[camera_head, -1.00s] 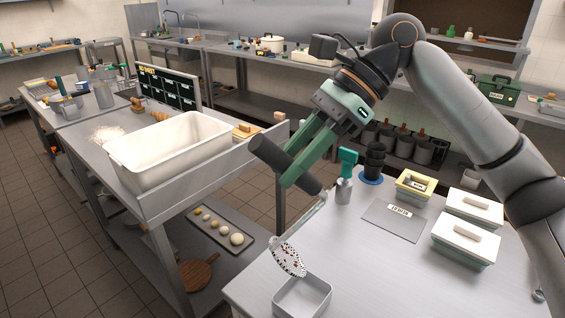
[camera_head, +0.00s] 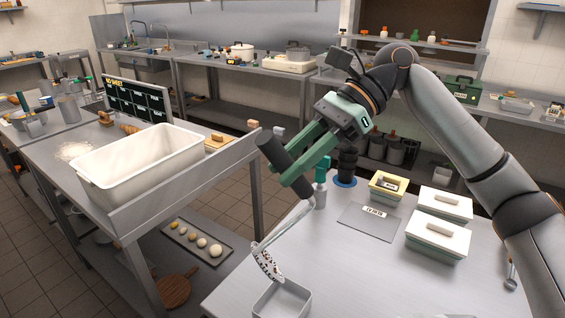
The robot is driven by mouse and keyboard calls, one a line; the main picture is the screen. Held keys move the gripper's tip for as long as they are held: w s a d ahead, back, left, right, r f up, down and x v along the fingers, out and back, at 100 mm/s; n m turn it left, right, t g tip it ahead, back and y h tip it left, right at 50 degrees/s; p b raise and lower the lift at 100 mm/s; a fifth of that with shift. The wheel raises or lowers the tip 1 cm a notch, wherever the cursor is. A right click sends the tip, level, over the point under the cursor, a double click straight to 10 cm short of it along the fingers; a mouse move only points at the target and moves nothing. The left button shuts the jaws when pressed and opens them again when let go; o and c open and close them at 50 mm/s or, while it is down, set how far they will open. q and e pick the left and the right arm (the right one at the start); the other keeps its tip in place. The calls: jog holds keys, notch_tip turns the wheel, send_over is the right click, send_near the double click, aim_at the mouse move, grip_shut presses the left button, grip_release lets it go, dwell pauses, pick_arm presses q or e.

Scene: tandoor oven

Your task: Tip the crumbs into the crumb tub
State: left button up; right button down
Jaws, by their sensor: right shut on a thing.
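My right gripper (camera_head: 287,166) is shut on the dark handle of a skimmer (camera_head: 268,262), which slants down and left from it. The skimmer's pale perforated head hangs steeply tilted, nearly edge-on, just above the back left side of an open grey metal tub (camera_head: 302,294). This looks like the crumb tub; its front is cut off by the picture's lower edge. Small dark specks show on the head, but I cannot tell crumbs from holes. No crumbs can be made out inside the tub. My left gripper is not in view.
A green-topped bottle (camera_head: 320,187) stands close behind the skimmer. A grey labelled sheet (camera_head: 370,221), a yellow box (camera_head: 388,186) and white-lidded containers (camera_head: 437,237) lie to the right. A large white bin (camera_head: 140,165) stands on the left table. The worktop's front right is mostly clear.

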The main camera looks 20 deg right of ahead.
jog(key=shift+d, duration=0.4)
jog(key=a+r+h, duration=0.2)
jog(key=a+h, duration=0.2)
jog(key=a, duration=0.5)
jog(key=shift+s+t+h, duration=0.3)
jog(key=shift+s+h, duration=0.1)
jog(key=a+f+h, duration=0.1)
jog(key=a+h, duration=0.4)
jog(key=a, duration=0.3)
jog(key=shift+s+f+t, duration=0.3)
jog(key=shift+s+f, duration=0.1)
jog(key=shift+d, duration=0.1)
jog(key=shift+s+a+h, duration=0.15)
jog(key=shift+a+h, duration=0.75)
jog(key=shift+a, duration=0.2)
